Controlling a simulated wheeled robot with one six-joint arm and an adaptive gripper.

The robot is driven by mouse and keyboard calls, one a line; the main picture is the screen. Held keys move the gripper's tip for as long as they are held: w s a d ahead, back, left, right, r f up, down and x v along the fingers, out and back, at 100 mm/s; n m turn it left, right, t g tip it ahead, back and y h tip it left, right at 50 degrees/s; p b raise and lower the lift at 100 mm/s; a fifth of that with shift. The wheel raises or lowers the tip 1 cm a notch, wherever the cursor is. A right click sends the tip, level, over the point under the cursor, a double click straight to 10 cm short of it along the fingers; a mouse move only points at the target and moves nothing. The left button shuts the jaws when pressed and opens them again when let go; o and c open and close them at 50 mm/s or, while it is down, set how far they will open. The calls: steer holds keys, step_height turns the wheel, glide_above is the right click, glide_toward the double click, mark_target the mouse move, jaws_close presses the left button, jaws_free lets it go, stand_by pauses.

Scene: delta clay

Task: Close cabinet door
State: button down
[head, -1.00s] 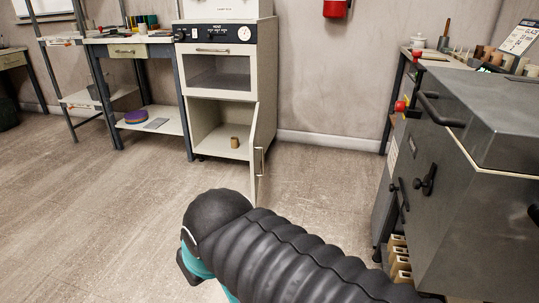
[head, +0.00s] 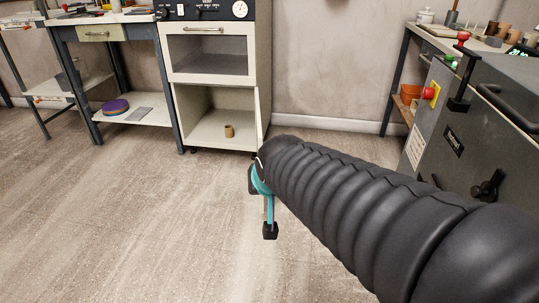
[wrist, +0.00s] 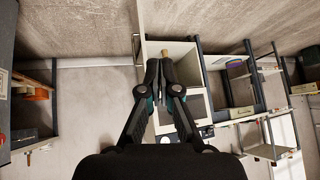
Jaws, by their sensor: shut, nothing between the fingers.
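The cream cabinet (head: 211,82) stands against the wall in the head view, with its lower compartment open. A small tan cup (head: 229,131) sits inside; it also shows in the wrist view (wrist: 170,55). The cabinet door (head: 260,116) is swung outward on the right side, seen nearly edge-on and partly hidden by my arm. In the wrist view the door (wrist: 140,28) is a pale strip left of the fingers. My gripper (wrist: 158,62) is shut and empty, overlapping the cabinet in the wrist view. In the head view my gripper (head: 269,230) shows in front of the cabinet; contact cannot be told.
A workbench (head: 120,30) with a lower shelf stands left of the cabinet. A grey machine (head: 480,135) with handles stands at the right, before another bench (head: 408,60). The floor (head: 130,220) in front and left is clear.

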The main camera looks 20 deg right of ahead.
steer(key=w+d+f+m+t, duration=0.2)
steer(key=w+d+f+m, duration=0.15)
steer(key=w, duration=0.35)
steer(key=w+d+f+m+t+h, duration=0.1)
steer(key=w+d+f+m, duration=0.1)
steer(key=w+d, duration=0.4)
steer(key=w+d+f+m+t, duration=0.2)
steer(key=w+d+f+m, duration=0.1)
steer(key=w, duration=0.5)
steer(key=w+d+f+m+t+p, duration=0.1)
steer(key=w+d+f+m+t, duration=0.1)
steer(key=d+f+m+t, duration=0.3)
steer(key=w+d+f+m, duration=0.1)
steer(key=d+f+m, duration=0.15)
steer(key=f, duration=0.55)
steer(key=w+a, duration=0.2)
steer(key=w, duration=0.9)
steer(key=shift+w+r+p, duration=0.15)
steer(key=shift+r+p, duration=0.15)
steer(key=shift+p, duration=0.1)
